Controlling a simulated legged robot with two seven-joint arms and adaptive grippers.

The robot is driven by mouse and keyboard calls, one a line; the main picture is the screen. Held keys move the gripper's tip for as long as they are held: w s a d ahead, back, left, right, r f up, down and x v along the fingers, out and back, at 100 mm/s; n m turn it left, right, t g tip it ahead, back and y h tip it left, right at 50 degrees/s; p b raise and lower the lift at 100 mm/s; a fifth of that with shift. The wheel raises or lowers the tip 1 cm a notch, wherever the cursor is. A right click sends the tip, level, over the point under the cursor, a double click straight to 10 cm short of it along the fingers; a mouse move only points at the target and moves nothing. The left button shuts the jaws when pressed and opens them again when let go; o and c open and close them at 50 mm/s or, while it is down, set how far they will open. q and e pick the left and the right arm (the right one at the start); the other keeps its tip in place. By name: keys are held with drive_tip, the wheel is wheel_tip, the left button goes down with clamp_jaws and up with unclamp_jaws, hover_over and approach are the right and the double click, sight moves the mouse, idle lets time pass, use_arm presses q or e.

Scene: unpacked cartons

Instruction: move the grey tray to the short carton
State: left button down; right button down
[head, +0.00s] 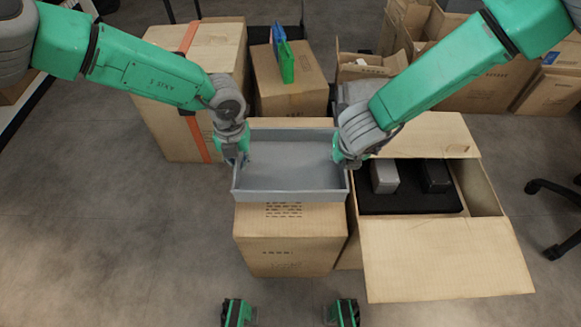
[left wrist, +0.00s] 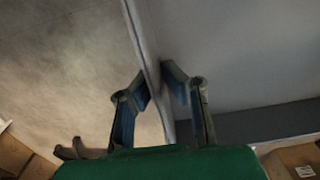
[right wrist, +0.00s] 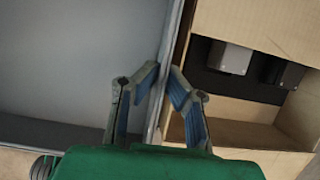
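The grey tray (head: 290,165) is a shallow, empty rectangular tray in the middle of the head view. It looks about level. My left gripper (head: 238,158) has its fingers on both sides of the tray's left wall, also seen in the left wrist view (left wrist: 160,85). My right gripper (head: 345,160) pinches the right wall the same way, as the right wrist view (right wrist: 165,75) shows. The tray is over a closed carton (head: 290,255) with print on it. I cannot tell whether it touches that carton, nor which carton is the short one.
An open carton (head: 440,262) with black foam and two small blocks stands right of the tray. A taped carton (head: 165,125) is behind left. Another carton (head: 290,85) behind carries green and blue items (head: 284,55). A chair base (head: 560,210) is at far right. Floor at left is clear.

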sight(242, 173)
use_arm(q)
drive_tip(key=shift+f, duration=0.15)
use_arm(e)
drive_tip(key=shift+f, duration=0.2)
